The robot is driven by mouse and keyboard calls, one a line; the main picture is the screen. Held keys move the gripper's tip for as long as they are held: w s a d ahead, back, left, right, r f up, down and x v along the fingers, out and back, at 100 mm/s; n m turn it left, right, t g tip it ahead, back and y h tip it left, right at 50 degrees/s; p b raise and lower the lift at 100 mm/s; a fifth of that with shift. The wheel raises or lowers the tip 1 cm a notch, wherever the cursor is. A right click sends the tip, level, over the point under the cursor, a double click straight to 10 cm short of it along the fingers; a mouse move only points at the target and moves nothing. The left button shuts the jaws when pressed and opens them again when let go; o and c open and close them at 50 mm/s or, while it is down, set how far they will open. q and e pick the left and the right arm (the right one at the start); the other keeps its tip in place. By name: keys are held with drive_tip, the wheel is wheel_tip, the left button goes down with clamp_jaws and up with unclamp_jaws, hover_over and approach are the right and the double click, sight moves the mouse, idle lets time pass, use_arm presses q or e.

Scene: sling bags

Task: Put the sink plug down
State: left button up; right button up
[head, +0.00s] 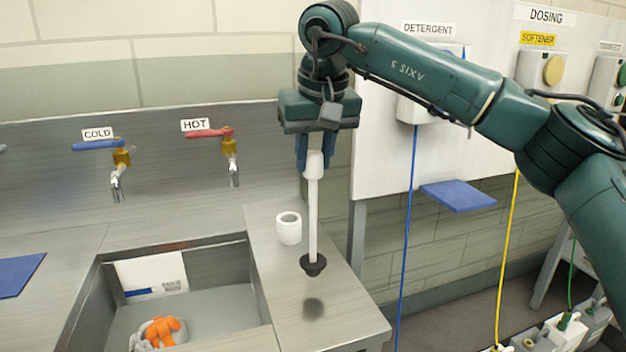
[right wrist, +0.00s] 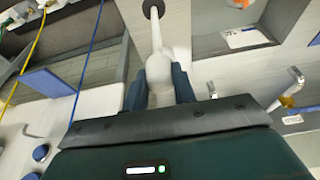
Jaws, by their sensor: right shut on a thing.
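The sink plug (head: 312,220) is a long white rod with a thick white grip at the top and a black rubber disc at the bottom. My right gripper (head: 315,160) is shut on the white grip. The plug hangs upright over the steel ledge right of the basin, its black end above the surface with a dark shadow below it. The right wrist view shows the plug (right wrist: 158,40) held between the blue fingers (right wrist: 160,82). A short white hollow cup (head: 289,228) stands on the ledge just left of the rod. My left gripper is not in view.
The steel sink basin (head: 215,297) holds a labelled white sheet (head: 152,275) and an orange and grey item (head: 160,333). Cold (head: 118,160) and hot (head: 230,150) taps are on the back wall. A blue shelf (head: 457,196) and hoses are at right. The front ledge is clear.

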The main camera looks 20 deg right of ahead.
sight(314, 178)
drive_tip(key=shift+f, duration=1.6)
drive_tip(key=shift+f, duration=0.2)
drive_tip(key=o, duration=1)
drive_tip(key=shift+o, duration=0.2)
drive_tip(key=v, duration=1.2)
drive_tip(key=shift+r+p, duration=0.2)
drive_tip(key=shift+p, duration=0.25)
